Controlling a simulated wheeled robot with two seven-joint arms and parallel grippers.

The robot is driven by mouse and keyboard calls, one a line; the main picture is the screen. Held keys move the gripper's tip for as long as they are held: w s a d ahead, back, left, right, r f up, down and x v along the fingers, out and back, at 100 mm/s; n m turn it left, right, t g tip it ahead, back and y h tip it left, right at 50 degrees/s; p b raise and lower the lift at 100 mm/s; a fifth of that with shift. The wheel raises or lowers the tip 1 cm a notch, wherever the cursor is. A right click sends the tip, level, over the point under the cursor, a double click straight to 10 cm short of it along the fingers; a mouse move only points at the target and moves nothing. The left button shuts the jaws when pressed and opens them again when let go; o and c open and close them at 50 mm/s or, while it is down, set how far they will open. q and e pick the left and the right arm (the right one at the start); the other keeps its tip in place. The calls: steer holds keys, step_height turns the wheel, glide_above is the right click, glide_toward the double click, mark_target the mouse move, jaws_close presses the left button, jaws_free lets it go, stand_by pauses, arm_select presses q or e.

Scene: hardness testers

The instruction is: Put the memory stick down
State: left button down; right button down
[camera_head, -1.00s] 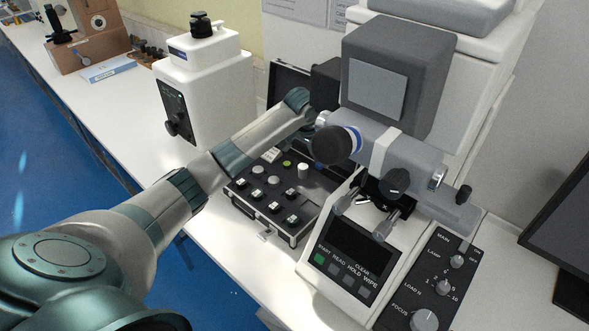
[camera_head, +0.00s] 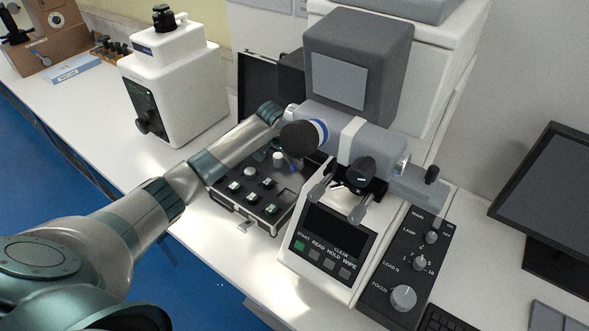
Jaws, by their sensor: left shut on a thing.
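My left arm reaches in from the left, over an open black case (camera_head: 226,200). My left gripper (camera_head: 286,114) is at the far end of that arm, behind the black eyepiece of the hardness tester (camera_head: 345,185). Its fingertips are hidden there. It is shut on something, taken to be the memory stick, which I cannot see. My right gripper is out of view.
The case holds several small test blocks and a white knob-like piece (camera_head: 280,160). A white tester (camera_head: 175,85) stands behind it to the left. A control panel (camera_head: 405,270) and a monitor (camera_head: 545,190) are to the right. White bench shows at the front left.

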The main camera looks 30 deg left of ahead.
mark_target(293, 167)
arm_select(q)
steer(key=shift+f+p, duration=0.5)
steer(key=shift+f, duration=1.35)
steer(key=shift+f, duration=0.1)
steer(key=c, duration=1.7)
jaws_free()
steer(key=shift+o, duration=0.2)
steer(key=shift+s+r, duration=0.25)
steer(key=shift+r, duration=0.4)
steer(key=b+v, duration=0.2)
steer(key=v, duration=0.9)
steer(key=shift+w, duration=0.1)
